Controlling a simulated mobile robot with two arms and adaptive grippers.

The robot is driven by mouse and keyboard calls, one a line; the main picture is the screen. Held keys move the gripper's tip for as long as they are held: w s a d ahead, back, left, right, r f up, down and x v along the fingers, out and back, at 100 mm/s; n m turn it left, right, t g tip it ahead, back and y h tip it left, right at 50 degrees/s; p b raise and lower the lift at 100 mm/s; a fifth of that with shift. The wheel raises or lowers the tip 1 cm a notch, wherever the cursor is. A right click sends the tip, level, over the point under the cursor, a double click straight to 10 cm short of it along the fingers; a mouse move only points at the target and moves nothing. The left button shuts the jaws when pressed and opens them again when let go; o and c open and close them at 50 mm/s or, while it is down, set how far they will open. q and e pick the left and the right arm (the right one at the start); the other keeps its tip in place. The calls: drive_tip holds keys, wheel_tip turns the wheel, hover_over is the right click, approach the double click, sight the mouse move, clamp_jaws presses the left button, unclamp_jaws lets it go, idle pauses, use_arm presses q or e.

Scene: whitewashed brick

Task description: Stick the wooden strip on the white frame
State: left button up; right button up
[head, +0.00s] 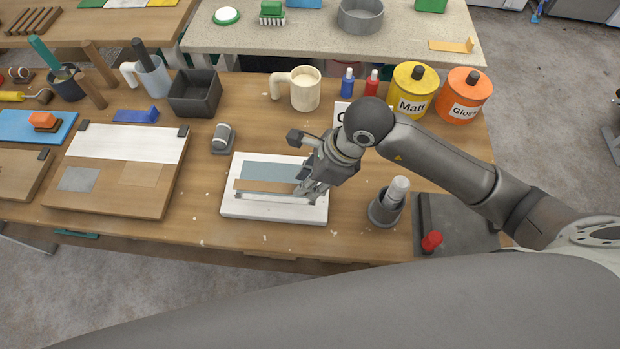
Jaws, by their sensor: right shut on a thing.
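The white frame (245,211) lies flat near the middle of the wooden workbench, with a blue-grey panel (270,171) showing inside it. The thin brown wooden strip (262,186) runs left to right across the lower part of the frame's opening. My right gripper (306,188) comes in from the right and is shut on the strip's right end, over the frame's right side. The gripper hides that end of the strip and part of the frame. I cannot tell whether the strip touches the frame or is just above it. My left gripper is not in view.
A small grey roller-like object (223,138) stands left of the frame, and a grey holder with a light cylinder (387,203) stands right. Behind are a cream mug (304,90), a dark box (194,94), yellow (408,92) and orange (463,97) cans. Bench front is mostly clear.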

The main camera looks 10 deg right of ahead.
wheel_tip(320, 180, down, 5)
drive_tip(key=b, duration=0.4)
drive_tip(key=shift+f, duration=0.25)
drive_tip(key=shift+f+b, duration=0.1)
drive_tip(key=shift+b, duration=0.3)
drive_tip(key=o, duration=0.8)
drive_tip(key=shift+o, duration=0.2)
